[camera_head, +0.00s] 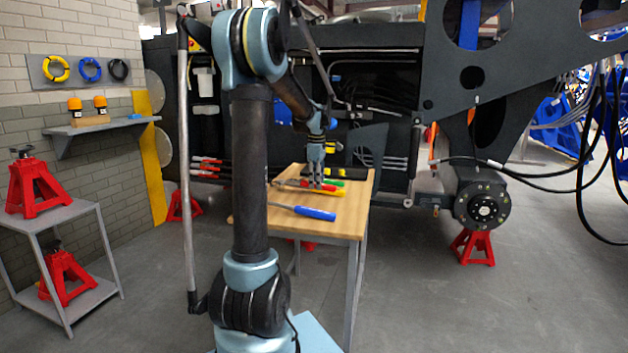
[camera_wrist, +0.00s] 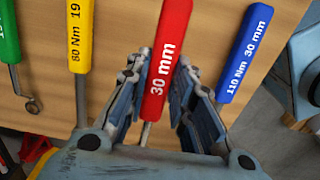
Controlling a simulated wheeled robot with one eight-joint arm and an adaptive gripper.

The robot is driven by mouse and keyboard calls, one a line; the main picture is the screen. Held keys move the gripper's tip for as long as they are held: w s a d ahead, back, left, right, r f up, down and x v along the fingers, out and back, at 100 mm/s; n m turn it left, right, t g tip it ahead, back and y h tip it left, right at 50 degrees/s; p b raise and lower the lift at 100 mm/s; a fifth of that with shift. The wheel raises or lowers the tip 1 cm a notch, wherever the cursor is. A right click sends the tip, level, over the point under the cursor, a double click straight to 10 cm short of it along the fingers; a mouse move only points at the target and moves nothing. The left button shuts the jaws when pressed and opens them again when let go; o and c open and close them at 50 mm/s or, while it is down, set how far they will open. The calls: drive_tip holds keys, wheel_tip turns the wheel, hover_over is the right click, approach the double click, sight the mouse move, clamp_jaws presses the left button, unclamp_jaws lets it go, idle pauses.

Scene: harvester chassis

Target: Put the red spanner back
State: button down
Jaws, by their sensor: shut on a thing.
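The red spanner (camera_wrist: 166,62), marked 30 mm on its handle, is between the fingers of my gripper (camera_wrist: 160,88) in the wrist view. My gripper is shut on its handle, and a short bit of metal shaft shows below it. The handle looks larger than its neighbours, so it seems nearer the camera; I cannot tell how high it is above the table. In the head view my gripper (camera_head: 316,184) points down over the wooden table (camera_head: 342,222).
A blue-handled tool (camera_wrist: 244,55) lies to the right of the gripper in the wrist view. A yellow-handled tool (camera_wrist: 79,35) and a green-handled one (camera_wrist: 8,40) lie to the left. A shelf (camera_head: 105,128) with orange-topped items is on the left wall.

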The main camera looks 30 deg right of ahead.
drive_tip(key=shift+f, duration=2.95)
drive_tip(key=c, duration=1.3)
unclamp_jaws()
wheel_tip(320, 180, up, 12)
